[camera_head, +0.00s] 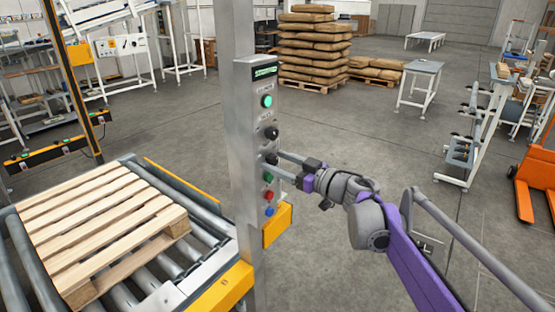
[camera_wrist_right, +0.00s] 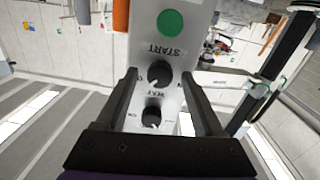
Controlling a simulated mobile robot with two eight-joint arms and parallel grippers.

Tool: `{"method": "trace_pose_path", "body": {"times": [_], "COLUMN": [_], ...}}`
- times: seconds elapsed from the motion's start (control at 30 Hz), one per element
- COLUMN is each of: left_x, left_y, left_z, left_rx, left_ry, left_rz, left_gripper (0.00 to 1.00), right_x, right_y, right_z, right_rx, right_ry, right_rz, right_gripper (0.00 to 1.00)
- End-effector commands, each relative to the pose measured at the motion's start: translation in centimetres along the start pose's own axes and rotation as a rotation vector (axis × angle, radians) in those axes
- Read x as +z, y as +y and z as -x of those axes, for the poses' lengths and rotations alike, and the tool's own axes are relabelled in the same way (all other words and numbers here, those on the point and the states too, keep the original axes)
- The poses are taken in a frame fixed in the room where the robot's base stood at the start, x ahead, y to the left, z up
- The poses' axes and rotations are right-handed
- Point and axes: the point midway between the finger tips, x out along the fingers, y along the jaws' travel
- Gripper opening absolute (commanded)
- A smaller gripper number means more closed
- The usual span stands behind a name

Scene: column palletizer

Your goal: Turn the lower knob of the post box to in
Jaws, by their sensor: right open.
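The post box (camera_head: 255,140) is a grey column panel with a lit display, a green lamp and two black knobs. Below them are green, red and blue buttons. The upper knob (camera_head: 271,132) is clear of my gripper. My right gripper (camera_head: 279,165) is open at the lower knob (camera_head: 271,158). The right wrist view appears upside down. There the lower knob (camera_wrist_right: 160,74) lies between my right fingertips (camera_wrist_right: 160,80), with a gap visible on each side. The upper knob (camera_wrist_right: 152,117) shows below it in that picture. My left gripper is not in view.
A roller conveyor (camera_head: 205,236) with a wooden pallet (camera_head: 100,225) stands left of the post. A yellow block (camera_head: 277,226) juts out below the buttons. Stacked sacks (camera_head: 312,50) and grey tables (camera_head: 420,85) stand behind. The floor right of the post is mostly clear.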

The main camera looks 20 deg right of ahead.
Motion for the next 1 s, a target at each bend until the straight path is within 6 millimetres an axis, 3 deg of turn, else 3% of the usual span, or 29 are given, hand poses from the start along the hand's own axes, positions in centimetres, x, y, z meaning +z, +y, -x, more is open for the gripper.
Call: {"method": "trace_pose_path", "body": {"times": [0.33, 0.73, 1.0], "left_x": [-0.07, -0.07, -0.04], "left_y": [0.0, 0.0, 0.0], "left_z": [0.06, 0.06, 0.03], "left_rx": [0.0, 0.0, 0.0], "left_ry": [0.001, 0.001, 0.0], "left_rz": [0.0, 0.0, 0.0], "left_gripper": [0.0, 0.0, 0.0], "right_x": [0.06, 0.04, 0.05], "right_y": [-0.02, -0.01, -0.01], "right_z": [-0.49, -0.48, -0.47], "right_rx": [0.0, 0.0, 0.001], "right_ry": [0.0, 0.0, 0.0], "right_rz": [0.0, 0.0, 0.009], "right_gripper": [0.69, 0.0, 0.0]}}
